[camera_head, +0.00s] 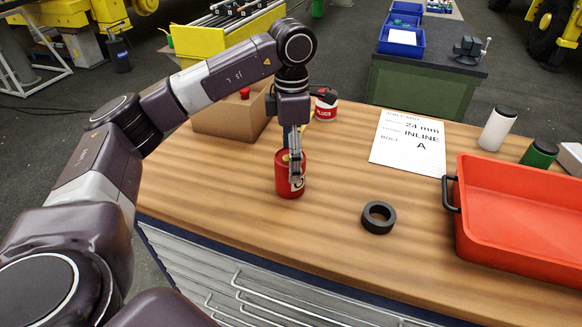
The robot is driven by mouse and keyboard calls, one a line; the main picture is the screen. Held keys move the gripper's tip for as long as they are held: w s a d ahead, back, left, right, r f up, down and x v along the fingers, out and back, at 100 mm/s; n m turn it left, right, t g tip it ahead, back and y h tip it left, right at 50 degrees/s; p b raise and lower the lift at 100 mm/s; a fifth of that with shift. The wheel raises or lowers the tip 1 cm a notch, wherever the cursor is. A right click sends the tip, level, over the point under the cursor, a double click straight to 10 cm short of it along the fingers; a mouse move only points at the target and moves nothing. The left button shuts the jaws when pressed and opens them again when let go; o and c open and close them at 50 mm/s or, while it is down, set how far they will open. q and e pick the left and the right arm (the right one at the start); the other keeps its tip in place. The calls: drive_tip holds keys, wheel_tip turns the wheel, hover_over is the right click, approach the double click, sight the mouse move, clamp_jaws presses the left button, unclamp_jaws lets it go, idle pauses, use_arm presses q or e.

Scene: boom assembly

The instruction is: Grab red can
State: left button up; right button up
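A red can (289,187) with a white mark on its side stands upright on the wooden workbench, left of the middle. My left gripper (296,165) comes down over it from above. Its visible fingers overlap the can's top and front side. The far side of the gripper is hidden, so I cannot tell whether the fingers close on the can. My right gripper is not in view.
A red and white container (326,106) and a cardboard box (228,122) stand behind the can. A black ring (378,217) lies to its right. A white sheet (408,141), a red-orange tray (520,215) and several bottles occupy the right side.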

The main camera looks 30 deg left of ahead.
use_arm(q)
drive_tip(key=shift+f, duration=0.55)
drive_tip(key=c, duration=1.4)
drive_tip(key=shift+r, duration=0.1)
drive_tip(key=shift+c, duration=0.2)
